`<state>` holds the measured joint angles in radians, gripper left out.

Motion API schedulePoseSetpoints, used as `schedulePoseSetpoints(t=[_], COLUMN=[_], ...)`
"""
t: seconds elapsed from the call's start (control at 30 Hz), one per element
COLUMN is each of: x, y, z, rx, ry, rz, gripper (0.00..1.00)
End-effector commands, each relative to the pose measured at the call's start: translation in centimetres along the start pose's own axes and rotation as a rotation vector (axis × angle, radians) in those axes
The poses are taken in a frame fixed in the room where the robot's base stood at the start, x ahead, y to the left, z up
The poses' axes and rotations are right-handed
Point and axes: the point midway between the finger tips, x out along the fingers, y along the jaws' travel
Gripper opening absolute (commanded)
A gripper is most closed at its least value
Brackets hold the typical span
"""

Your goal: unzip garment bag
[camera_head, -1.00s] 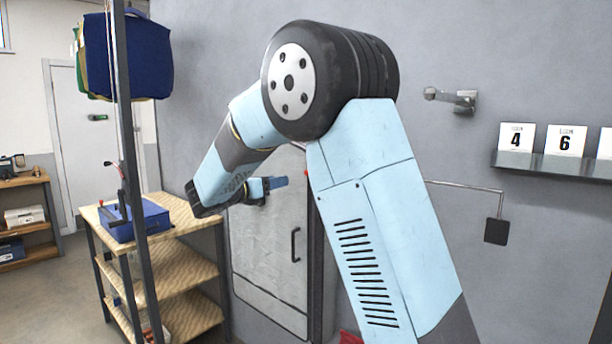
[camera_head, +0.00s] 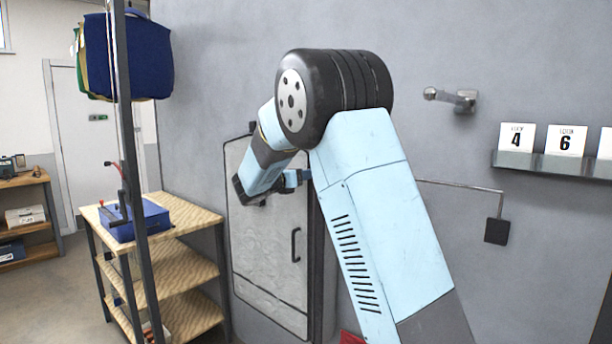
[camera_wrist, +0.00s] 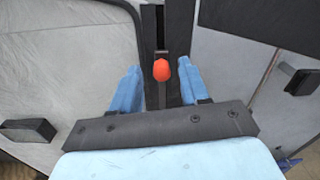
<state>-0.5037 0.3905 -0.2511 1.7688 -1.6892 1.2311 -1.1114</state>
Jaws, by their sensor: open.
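A tall grey panel with dark edging and a black handle, apparently the garment bag (camera_head: 262,262), stands upright against the wall, its right part hidden behind my arm. In the wrist view its grey face (camera_wrist: 65,60) lies left of a dark vertical strip (camera_wrist: 178,25), with another pale face at right. An orange-red tab, apparently the zip pull (camera_wrist: 161,70), sits on that strip. My gripper (camera_wrist: 157,88) is open, with one blue finger on each side of the tab and a visible gap on both sides. My gripper (camera_head: 297,178) is partly hidden in the head view.
A wooden shelf unit (camera_head: 180,228) with a blue box (camera_head: 140,222) stands left of the panel. A dark post (camera_head: 128,150) and a hanging blue bag (camera_head: 130,55) are at left. Wall hook (camera_head: 452,98) and number cards (camera_head: 540,138) are at right.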

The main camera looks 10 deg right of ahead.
Motion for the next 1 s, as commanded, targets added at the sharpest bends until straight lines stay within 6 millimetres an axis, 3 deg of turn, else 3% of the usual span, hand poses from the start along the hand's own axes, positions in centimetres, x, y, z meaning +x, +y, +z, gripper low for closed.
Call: schedulePoseSetpoints(t=[0.4, 0.87, 1.0], x=[0.77, 0.77, 0.76], y=[-0.03, -0.03, 0.01], z=[-0.03, -0.02, -0.02], rx=[0.000, 0.000, 0.000], ry=[0.000, 0.000, 0.000], rz=[0.000, 0.000, 0.001], gripper=[0.45, 0.01, 0.00])
